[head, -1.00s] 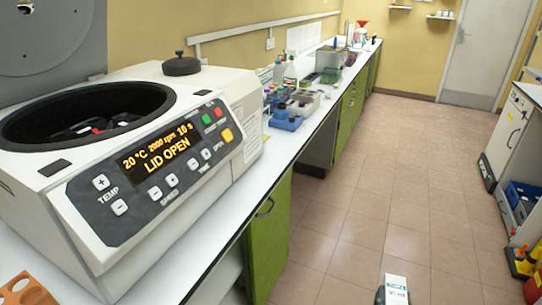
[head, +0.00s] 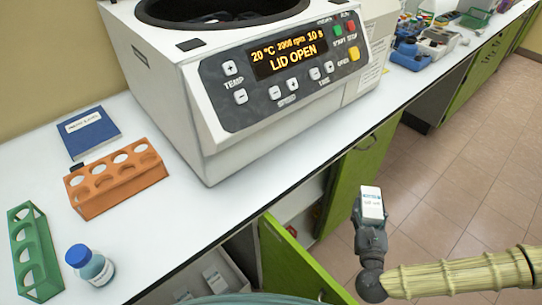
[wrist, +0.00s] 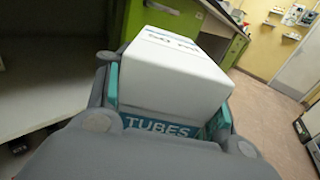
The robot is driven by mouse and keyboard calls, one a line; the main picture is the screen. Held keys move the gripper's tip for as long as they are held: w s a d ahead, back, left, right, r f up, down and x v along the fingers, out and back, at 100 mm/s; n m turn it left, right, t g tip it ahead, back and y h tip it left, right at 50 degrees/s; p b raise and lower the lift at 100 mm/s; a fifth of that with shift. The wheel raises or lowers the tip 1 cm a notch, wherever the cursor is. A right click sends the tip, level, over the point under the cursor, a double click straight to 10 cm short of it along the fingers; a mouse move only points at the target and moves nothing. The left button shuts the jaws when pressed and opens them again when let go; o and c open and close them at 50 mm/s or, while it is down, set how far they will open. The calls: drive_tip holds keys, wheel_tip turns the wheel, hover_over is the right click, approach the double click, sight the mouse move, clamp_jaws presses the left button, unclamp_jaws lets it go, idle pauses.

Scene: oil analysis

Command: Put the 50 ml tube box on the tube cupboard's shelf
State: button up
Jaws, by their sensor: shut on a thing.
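The 50 ml tube box (head: 372,204) is a small white carton with dark print on its top. In the wrist view it is a white box (wrist: 178,70) with a teal "TUBES" band, filling the middle of the picture. My gripper (head: 371,222) is shut on it and holds it above the floor, in front of the cupboards. An open cupboard is under the counter at the lower left, its green door (head: 292,265) swung out. White items (head: 215,278) show inside; its shelf is partly hidden. A pale shelf surface (wrist: 45,150) shows left of the box in the wrist view.
A centrifuge (head: 250,85) reading "LID OPEN" stands on the white counter, with an orange rack (head: 116,180), a green rack (head: 33,250), a blue-capped bottle (head: 90,265) and a blue booklet (head: 88,131). Another green door (head: 352,185) is behind the box. The floor at right is clear.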

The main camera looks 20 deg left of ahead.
drive_tip(key=a+f+n+g+y+b, duration=0.2)
drive_tip(key=a+f+n+y+b, duration=0.1)
drive_tip(key=a+b, duration=0.3)
drive_tip(key=a+f+n+g+y+b, duration=0.3)
drive_tip(key=a+f+y+b, duration=0.1)
drive_tip(key=a, duration=0.6)
drive_tip(key=a+f+n+g+y+b, duration=0.3)
drive_tip(key=a+y+b, duration=0.3)
drive_tip(key=a+b, duration=0.2)
drive_tip(key=shift+w+a+f+n, duration=0.2)
drive_tip(key=shift+a+f+n, duration=0.1)
drive_tip(key=shift+f+n, duration=0.2)
drive_tip(key=w+a+b, duration=0.1)
drive_tip(key=w, duration=0.4)
drive_tip(key=w+a+f+b, duration=0.1)
drive_tip(key=w+a, duration=0.1)
drive_tip(key=w, duration=0.3)
drive_tip(key=w+a+b, duration=0.1)
drive_tip(key=w+a, duration=0.1)
drive_tip(key=w, duration=0.3)
drive_tip(key=shift+f, duration=0.25)
drive_tip(key=shift+f+b, duration=0.6)
drive_tip(key=shift+f, duration=1.1)
drive_tip(key=shift+w+f, duration=0.1)
drive_tip(key=shift+f, duration=0.05)
drive_tip(key=o, duration=1.3)
drive_tip(key=shift+d, duration=0.1)
drive_tip(key=p, duration=0.2)
hover_over(305, 202)
drive_tip(key=s, duration=0.4)
